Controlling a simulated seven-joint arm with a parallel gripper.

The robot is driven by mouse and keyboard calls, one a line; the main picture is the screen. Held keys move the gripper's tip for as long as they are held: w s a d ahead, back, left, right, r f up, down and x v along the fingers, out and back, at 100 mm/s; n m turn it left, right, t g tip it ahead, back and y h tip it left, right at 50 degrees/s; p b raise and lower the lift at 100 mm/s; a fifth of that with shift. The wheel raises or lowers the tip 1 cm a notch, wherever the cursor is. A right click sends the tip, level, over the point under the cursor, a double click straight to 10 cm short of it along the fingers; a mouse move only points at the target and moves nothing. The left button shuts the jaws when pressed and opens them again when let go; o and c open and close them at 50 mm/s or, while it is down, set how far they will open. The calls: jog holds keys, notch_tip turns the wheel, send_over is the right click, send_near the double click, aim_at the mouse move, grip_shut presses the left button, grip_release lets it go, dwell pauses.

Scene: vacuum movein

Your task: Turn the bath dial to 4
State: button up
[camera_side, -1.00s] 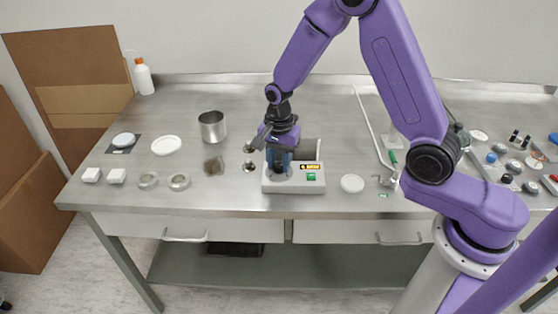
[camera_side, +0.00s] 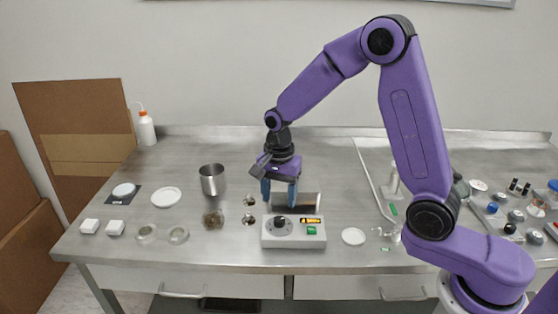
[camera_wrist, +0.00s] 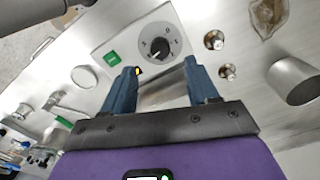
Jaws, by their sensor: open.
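The bath is a white box (camera_side: 265,242) with a steel vessel (camera_side: 311,202) behind it. Its front panel has a black dial (camera_side: 281,223), a green switch (camera_side: 311,230) and a small orange display (camera_side: 311,221). The dial (camera_wrist: 157,48) also shows in the wrist view, ringed by printed digits; I cannot read which one it points to. My gripper (camera_side: 279,204) is open and empty, pointing down, above and slightly behind the dial. In the wrist view, its two blue fingers (camera_wrist: 162,68) are apart and the dial lies beyond their tips, not between them.
Two small metal knob-like weights (camera_side: 249,210) and a steel beaker (camera_side: 212,180) stand left of the bath. A white round dish (camera_side: 353,236) lies to its right. A long rod (camera_side: 368,176) and stand are farther right. The bench front is mostly clear.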

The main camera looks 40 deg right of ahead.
notch_tip(320, 180, up, 11)
jog(key=shift+f, duration=0.2)
dwell(0.4)
jog(key=s+d+f+n, duration=0.1)
jog(key=s+f+n, duration=0.1)
jog(key=s+n, duration=1)
jog(key=s+d+f+n, duration=0.1)
jog(key=s+d+n, duration=0.1)
jog(key=s+n, duration=1.1)
jog(key=s, duration=0.4)
jog(key=shift+s+f, duration=0.2)
jog(key=shift+f, duration=0.2)
jog(key=shift+d, duration=0.1)
